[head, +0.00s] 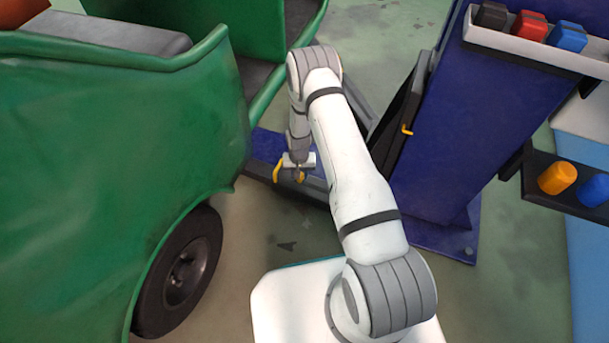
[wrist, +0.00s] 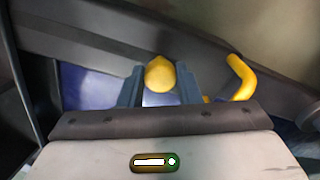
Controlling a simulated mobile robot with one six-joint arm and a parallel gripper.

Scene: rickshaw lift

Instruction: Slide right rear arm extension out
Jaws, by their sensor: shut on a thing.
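My gripper (head: 299,170) is low beside the green vehicle, at a dark lift arm near the floor. In the wrist view my gripper (wrist: 160,88) has its two fingers on either side of a yellow knob (wrist: 160,74) and is shut on it. The knob stands at the dark grey arm beam (wrist: 215,62), which runs across the view; blue surface shows beneath. A bent yellow handle (wrist: 241,78) rises just right of the fingers, apart from them; this handle also shows in the head view (head: 277,170). My wrist hides part of the arm extension.
The green rickshaw (head: 110,150) with its rear wheel (head: 182,270) stands close on the left. A blue lift column (head: 450,135) stands on the right, with a folded black arm (head: 400,110) beside it. Floor is free between wheel and my base.

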